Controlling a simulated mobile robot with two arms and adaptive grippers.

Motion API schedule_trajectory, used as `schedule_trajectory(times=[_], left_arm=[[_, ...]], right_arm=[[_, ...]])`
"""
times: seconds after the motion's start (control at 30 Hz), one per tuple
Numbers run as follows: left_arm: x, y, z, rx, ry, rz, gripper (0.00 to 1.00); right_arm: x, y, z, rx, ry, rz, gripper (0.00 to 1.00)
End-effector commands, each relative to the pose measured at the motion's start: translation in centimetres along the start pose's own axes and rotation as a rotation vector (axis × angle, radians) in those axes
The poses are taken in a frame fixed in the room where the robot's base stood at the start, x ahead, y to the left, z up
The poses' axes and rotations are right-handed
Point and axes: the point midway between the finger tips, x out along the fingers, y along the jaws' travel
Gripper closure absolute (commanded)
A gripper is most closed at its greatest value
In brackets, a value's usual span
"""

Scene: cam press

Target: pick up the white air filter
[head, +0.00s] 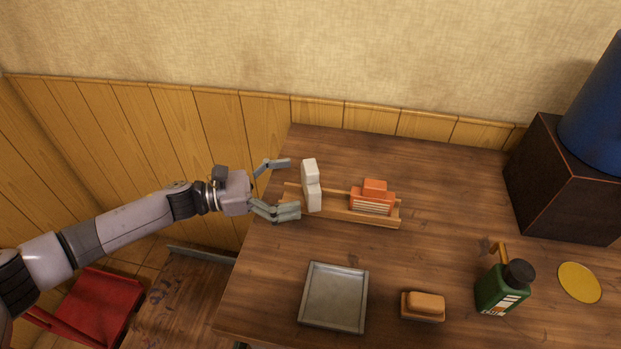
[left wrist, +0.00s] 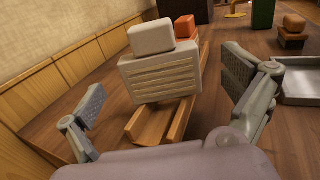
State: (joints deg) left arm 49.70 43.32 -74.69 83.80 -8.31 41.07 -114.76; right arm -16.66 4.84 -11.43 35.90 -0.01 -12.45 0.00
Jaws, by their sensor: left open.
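The white air filter (head: 312,187) stands upright at the left end of a wooden rack (head: 350,214) on the table in the head view. In the left wrist view the white air filter (left wrist: 160,75) shows its slatted face and a block-shaped top. My left gripper (head: 288,187) is open just left of the filter, with its fingers pointing toward it. In the left wrist view the left gripper's fingers (left wrist: 165,90) are spread wide on either side of the filter, apart from it. My right gripper is not in view.
An orange filter (head: 373,197) stands in the same rack to the right. A grey tray (head: 334,297), a brush-like block (head: 423,306) and a green bottle (head: 500,289) are nearer the front. A dark box (head: 563,190) stands at the right. A wall runs behind the table.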

Motion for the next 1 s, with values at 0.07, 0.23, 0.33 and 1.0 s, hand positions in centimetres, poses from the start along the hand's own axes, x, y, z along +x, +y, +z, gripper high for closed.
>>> schedule_trajectory(times=[0.07,0.23,0.33,1.0], left_arm=[[1.4,0.0,1.2,0.002,-0.002,-0.004,0.02],[3.7,0.1,1.2,-0.001,-0.002,-0.003,0.02],[4.2,0.1,1.0,0.0,0.0,-0.001,0.02],[4.3,0.1,0.9,0.0,0.0,-0.001,0.31]], right_arm=[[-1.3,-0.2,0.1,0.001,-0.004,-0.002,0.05],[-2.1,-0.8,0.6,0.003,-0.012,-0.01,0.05],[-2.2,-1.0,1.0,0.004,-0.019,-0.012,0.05],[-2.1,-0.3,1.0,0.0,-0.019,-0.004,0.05]])
